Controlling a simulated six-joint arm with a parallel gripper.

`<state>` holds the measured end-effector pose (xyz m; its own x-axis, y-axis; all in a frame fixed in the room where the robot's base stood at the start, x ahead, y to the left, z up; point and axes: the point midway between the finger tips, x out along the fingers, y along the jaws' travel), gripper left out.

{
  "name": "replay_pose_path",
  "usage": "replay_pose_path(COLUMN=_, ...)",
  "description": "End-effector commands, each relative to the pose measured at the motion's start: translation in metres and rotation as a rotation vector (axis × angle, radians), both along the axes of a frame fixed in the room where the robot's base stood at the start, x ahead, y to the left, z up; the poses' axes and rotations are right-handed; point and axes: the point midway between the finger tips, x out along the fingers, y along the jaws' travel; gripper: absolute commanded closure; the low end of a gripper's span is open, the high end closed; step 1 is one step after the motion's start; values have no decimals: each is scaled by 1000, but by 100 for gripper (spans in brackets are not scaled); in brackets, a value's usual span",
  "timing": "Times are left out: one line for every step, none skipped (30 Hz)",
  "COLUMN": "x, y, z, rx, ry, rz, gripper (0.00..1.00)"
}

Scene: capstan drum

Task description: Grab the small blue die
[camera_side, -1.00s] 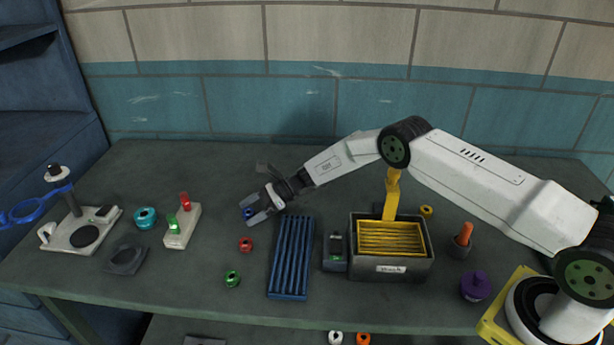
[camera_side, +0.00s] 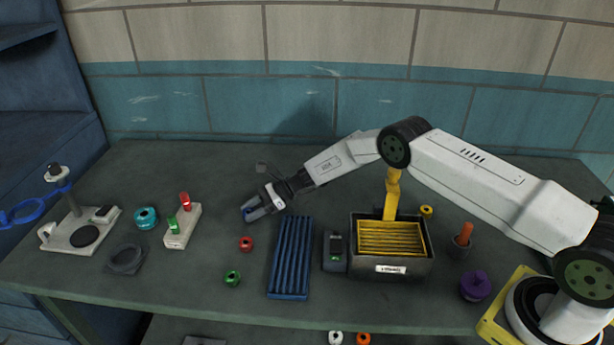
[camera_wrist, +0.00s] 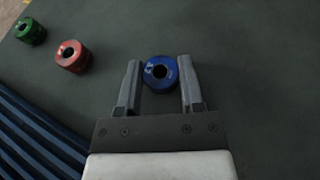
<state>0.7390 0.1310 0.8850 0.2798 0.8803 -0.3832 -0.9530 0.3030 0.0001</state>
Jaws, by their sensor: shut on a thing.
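The small blue die (camera_wrist: 160,73) is a round blue ring with a dark central hole. In the wrist view it sits between the two fingertips of my gripper (camera_wrist: 161,78), which is shut on it. In the side view my gripper (camera_side: 256,208) is low at the table, left of the blue slatted rack. The blue die shows there only as a small patch (camera_side: 247,212), mostly hidden by the fingers.
A red ring (camera_side: 246,244) and a green ring (camera_side: 232,278) lie nearby on the table. The blue slatted rack (camera_side: 292,258) is to the right, with a grey bin (camera_side: 391,269) beyond. A lamp block (camera_side: 182,226) and a teal ring (camera_side: 146,217) stand left.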

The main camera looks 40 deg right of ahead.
Motion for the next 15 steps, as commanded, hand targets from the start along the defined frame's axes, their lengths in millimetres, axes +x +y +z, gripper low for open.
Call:
replay_pose_path(x=0, y=0, z=1, rx=1, ry=-1, rz=0, gripper=100)
replay_pose_path(x=0, y=0, z=1, rx=1, ry=-1, rz=0, gripper=100)
replay_pose_path(x=0, y=0, z=2, rx=1, ry=-1, rz=0, gripper=100)
replay_pose_path(x=0, y=0, z=3, rx=1, ry=-1, rz=0, gripper=100)
replay_pose_path(x=1, y=0, z=4, rx=1, ry=-2, rz=-1, gripper=100)
replay_pose_path(x=1, y=0, z=5, rx=1, ry=-2, rz=-1, gripper=100)
replay_pose_path(x=1, y=0, z=6, rx=1, ry=-2, rz=-1, gripper=100)
replay_pose_path(x=1, y=0, z=8, rx=0, ry=-2, rz=0, gripper=100)
replay_pose_path(x=1, y=0, z=10, rx=0, ry=-2, rz=0, gripper=100)
replay_pose_path(x=1, y=0, z=13, rx=0, ry=-2, rz=0, gripper=100)
replay_pose_path(x=1, y=0, z=15, rx=0, ry=-2, rz=0, gripper=100)
replay_pose_path(x=1, y=0, z=19, rx=0, ry=-2, rz=0, gripper=100)
replay_pose_path(x=1, y=0, z=22, rx=0, ry=-2, rz=0, gripper=100)
replay_pose_path(x=1, y=0, z=25, rx=1, ry=-4, rz=0, gripper=100)
replay_pose_path(x=1, y=0, z=30, rx=1, ry=-4, rz=0, gripper=100)
